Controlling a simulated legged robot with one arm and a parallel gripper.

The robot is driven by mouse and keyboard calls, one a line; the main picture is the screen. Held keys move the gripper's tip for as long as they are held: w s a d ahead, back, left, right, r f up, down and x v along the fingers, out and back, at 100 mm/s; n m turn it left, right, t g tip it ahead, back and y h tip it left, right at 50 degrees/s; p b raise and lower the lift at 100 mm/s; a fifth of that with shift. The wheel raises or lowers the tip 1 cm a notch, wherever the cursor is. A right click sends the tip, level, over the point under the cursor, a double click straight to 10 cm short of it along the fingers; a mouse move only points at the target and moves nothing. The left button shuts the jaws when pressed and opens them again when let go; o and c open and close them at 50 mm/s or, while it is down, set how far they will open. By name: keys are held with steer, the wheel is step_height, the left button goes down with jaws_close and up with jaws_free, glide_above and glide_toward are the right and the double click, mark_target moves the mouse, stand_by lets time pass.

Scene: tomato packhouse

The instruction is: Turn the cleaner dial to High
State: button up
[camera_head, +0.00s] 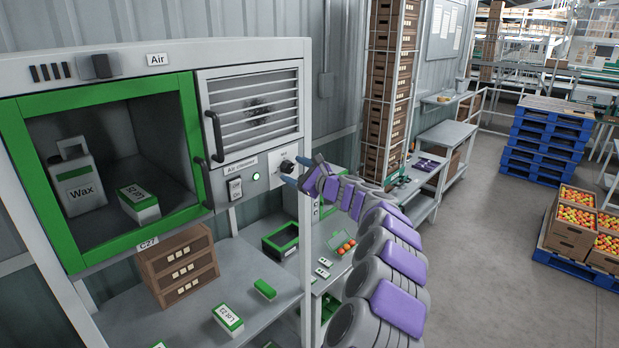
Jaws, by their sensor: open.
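The cleaner dial (287,166) is a dark knob on a small white plate at the right end of the panel labelled "Air cleaner" (240,163). The marks around the dial are too small to read, so I cannot tell its setting. My gripper (293,170) is open at the dial, reaching in from the right. One fingertip is below the knob and the other is to its upper right. I cannot tell whether either finger touches the knob.
Left of the dial are a green light (256,176) and an On/Off switch (235,189). A louvred door (253,110) with dark handles is above. A green-framed compartment (190,135) holds a wax container (77,185). Open floor (490,250) lies to the right.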

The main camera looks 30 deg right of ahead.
steer(key=b+v, duration=0.3)
steer(key=v, duration=1.4)
steer(key=shift+b, duration=0.3)
